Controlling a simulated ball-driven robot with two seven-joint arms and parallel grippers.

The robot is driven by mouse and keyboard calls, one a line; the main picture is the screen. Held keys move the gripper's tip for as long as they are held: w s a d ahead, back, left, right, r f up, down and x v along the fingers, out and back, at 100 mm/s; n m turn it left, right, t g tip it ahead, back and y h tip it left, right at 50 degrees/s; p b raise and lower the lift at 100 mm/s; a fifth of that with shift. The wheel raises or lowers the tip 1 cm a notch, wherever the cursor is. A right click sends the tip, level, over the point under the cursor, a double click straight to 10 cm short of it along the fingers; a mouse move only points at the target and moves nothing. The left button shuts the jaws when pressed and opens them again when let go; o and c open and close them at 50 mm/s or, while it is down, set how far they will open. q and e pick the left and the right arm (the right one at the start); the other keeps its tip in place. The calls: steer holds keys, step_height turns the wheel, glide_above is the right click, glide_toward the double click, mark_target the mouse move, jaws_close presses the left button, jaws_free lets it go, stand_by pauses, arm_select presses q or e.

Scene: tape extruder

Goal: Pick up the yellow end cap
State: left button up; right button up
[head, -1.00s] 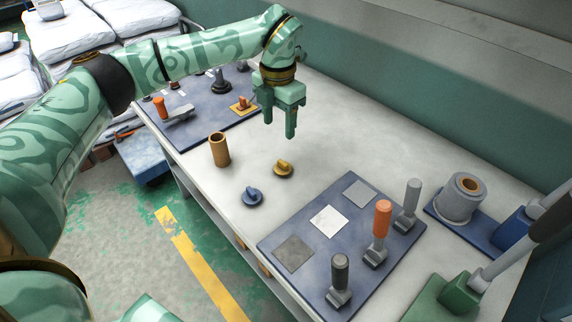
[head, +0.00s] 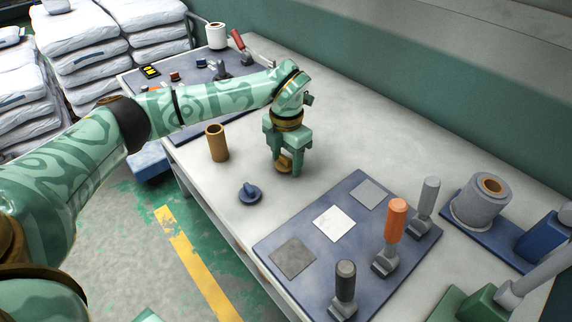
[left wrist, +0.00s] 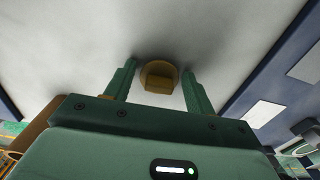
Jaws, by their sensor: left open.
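The yellow end cap (head: 284,163) lies on the pale bench top, partly hidden behind my left gripper in the head view. In the left wrist view the yellow cap (left wrist: 158,77), a round disc with a raised grip, sits between the fingertips. My left gripper (head: 287,171) points down at the cap, its fingers on either side of it. It is open, with a gap showing between the cap and each finger in the left wrist view (left wrist: 160,84). My right gripper is not in view.
A blue cap (head: 250,193) and an upright tan tube (head: 217,143) stand nearby on the bench. A blue panel (head: 262,238) with square patches and several upright levers is at the front right. A grey roll (head: 479,205) stands farther right. The bench behind the gripper is clear.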

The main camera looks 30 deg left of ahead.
arm_select(q)
steer(key=shift+r, duration=0.1)
steer(key=c, duration=0.8)
